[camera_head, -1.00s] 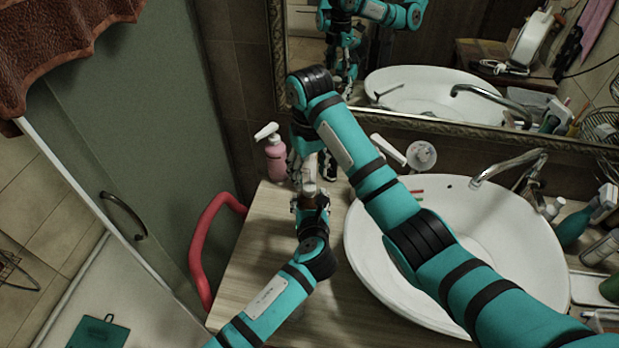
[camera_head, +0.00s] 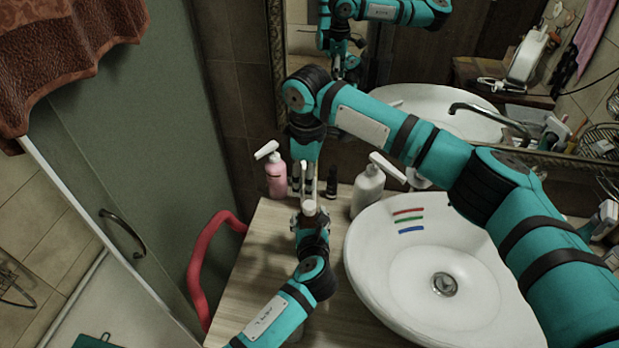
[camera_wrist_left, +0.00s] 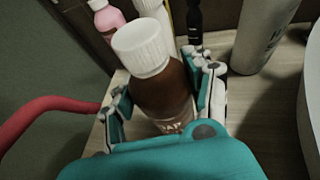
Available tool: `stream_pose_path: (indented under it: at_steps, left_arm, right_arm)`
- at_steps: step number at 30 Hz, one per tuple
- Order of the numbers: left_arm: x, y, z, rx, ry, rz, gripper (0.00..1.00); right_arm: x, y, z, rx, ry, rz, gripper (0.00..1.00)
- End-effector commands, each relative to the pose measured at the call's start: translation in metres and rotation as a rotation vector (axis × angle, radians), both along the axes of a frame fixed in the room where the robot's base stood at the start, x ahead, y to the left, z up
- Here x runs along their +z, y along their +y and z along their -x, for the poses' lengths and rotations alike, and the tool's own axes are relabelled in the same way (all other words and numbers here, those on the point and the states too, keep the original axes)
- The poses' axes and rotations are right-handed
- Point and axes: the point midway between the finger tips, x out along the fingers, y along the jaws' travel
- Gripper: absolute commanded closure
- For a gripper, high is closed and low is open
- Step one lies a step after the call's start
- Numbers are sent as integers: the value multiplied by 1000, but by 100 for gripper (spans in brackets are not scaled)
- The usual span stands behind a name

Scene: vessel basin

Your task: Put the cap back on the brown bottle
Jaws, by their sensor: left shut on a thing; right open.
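The brown bottle (camera_wrist_left: 165,97) stands upright between the fingers of my left gripper (camera_wrist_left: 162,100), which is shut around its body. The white cap (camera_wrist_left: 141,47) sits on top of the bottle, over its neck; whether it is screwed tight cannot be told. In the head view the cap (camera_head: 309,207) shows just above my left gripper (camera_head: 311,222), which hides most of the bottle. My right gripper (camera_head: 303,186) points down, open and empty, just above and behind the cap, apart from it.
A pink pump bottle (camera_head: 275,176) stands at the left back of the wooden counter (camera_head: 255,270). A small dark bottle (camera_head: 331,183) and a white-grey pump bottle (camera_head: 367,192) stand behind. The sink (camera_head: 375,280) is to the right.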

Motion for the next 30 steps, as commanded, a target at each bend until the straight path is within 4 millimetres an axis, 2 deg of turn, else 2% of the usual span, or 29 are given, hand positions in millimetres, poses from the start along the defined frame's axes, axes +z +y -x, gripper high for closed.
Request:
stream_pose_path:
  at_steps: [16,30]
  left_arm:
    - [0,0,0,0,0,0,100]
    - [0,0,0,0,0,0,100]
  right_arm:
    - [-7,-5,2,33,17,3,51]
    - [-71,-4,2,32,17,3,51]
